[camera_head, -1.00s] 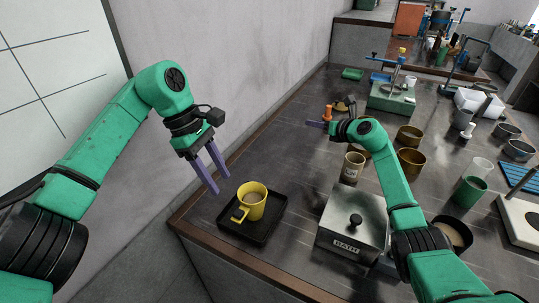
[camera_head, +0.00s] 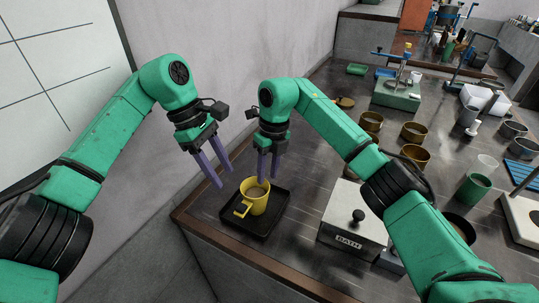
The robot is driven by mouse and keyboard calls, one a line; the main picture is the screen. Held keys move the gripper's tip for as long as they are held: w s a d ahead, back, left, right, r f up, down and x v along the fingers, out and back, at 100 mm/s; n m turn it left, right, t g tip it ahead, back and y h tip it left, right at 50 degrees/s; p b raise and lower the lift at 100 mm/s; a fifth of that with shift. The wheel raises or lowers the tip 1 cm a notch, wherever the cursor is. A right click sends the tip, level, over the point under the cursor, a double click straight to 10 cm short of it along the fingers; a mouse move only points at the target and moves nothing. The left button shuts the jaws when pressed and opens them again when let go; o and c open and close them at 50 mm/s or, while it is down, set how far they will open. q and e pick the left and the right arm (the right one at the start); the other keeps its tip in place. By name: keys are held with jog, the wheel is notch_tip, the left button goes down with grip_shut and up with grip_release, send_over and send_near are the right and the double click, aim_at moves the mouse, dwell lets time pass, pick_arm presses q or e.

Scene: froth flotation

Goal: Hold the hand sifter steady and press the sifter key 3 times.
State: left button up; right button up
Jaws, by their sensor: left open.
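The hand sifter is a yellow cup (camera_head: 258,201) with a side handle, standing upright with pale material inside. Its yellow key or handle part (camera_head: 241,207) points to the left front. It stands on a black tray (camera_head: 263,225) at the table's near left corner. My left gripper (camera_head: 222,176) is open and empty, up and to the left of the sifter and apart from it. My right gripper (camera_head: 268,178) points down just above the sifter's back right rim. Whether its fingers touch the rim or stand apart is unclear.
A metal box marked BATH (camera_head: 353,216) with a black knob stands right of the tray. Behind it are several brass cups (camera_head: 414,133), a green beaker (camera_head: 473,188) and a green stand (camera_head: 397,95). My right arm hides part of the table middle.

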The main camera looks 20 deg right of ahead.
aim_at(265, 191)
jog(key=f, duration=0.5)
jog(key=a+f, duration=0.1)
jog(key=f, duration=0.1)
jog(key=shift+s+f, duration=0.15)
jog(key=shift+f, duration=0.15)
jog(key=shift+c, duration=0.2)
grip_shut()
dwell(0.6)
